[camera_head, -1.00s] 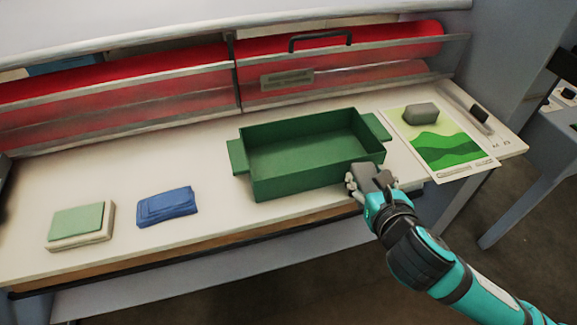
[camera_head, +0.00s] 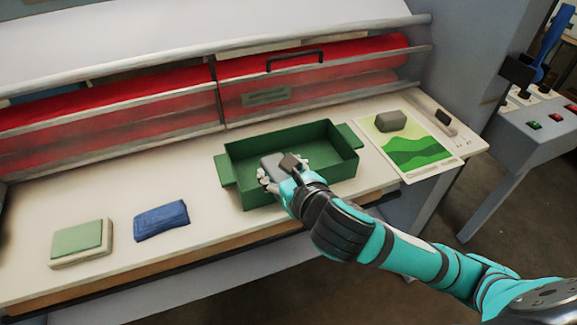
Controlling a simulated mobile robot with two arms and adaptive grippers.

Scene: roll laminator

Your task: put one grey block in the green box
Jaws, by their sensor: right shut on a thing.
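The green box (camera_head: 335,165) stands open on the white table of the laminator, with a flat handle at each end. My right gripper (camera_head: 270,180) is over the front left part of the box, shut on a grey block (camera_head: 277,163). The gripper hides part of the block and of the box's front wall. I cannot tell whether the block touches the box floor. Another grey block (camera_head: 390,120) lies on the top of a printed sheet (camera_head: 412,158), right of the box. My left gripper is not in view.
A folded blue cloth (camera_head: 161,220) and a pale block with a green top (camera_head: 81,242) lie on the table at the left. The red rollers (camera_head: 110,95) run behind, under a clear guard with a black handle (camera_head: 295,60). A control panel (camera_head: 540,115) stands at the right.

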